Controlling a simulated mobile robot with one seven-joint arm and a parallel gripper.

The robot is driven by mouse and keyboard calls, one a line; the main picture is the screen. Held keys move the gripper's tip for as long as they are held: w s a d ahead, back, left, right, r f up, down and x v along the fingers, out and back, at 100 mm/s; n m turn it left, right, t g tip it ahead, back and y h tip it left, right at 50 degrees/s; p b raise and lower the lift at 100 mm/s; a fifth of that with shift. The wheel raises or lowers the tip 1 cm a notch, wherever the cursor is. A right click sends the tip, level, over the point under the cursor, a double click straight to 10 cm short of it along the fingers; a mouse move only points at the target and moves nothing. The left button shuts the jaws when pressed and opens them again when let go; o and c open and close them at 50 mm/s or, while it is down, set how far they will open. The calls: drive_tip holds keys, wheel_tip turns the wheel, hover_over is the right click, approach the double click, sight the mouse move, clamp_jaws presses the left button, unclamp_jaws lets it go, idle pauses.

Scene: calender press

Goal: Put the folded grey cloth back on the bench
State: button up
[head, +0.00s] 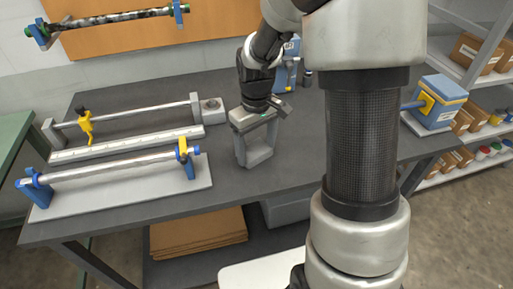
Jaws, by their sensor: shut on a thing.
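My gripper (257,150) points down over the middle of the dark bench (240,188), near its front half. Its two fingers are spread apart, with a small light-grey piece (258,155) between their tips. This piece looks like the folded grey cloth, but it is small and its folds do not show. It is close to the bench top; I cannot tell whether it touches it. No other grey cloth shows on the bench.
Left on the bench are a front roller stand (125,190) with blue ends, and a rear rail (130,115) with a yellow clamp. A blue block (438,98) with a yellow fitting stands at the right. Shelves with boxes (475,50) stand beyond. The bench around my gripper is clear.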

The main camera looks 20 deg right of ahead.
drive_tip(key=o, duration=0.5)
drive_tip(key=shift+f, duration=0.2)
drive_tip(key=o, duration=0.4)
drive_tip(key=shift+r, duration=0.15)
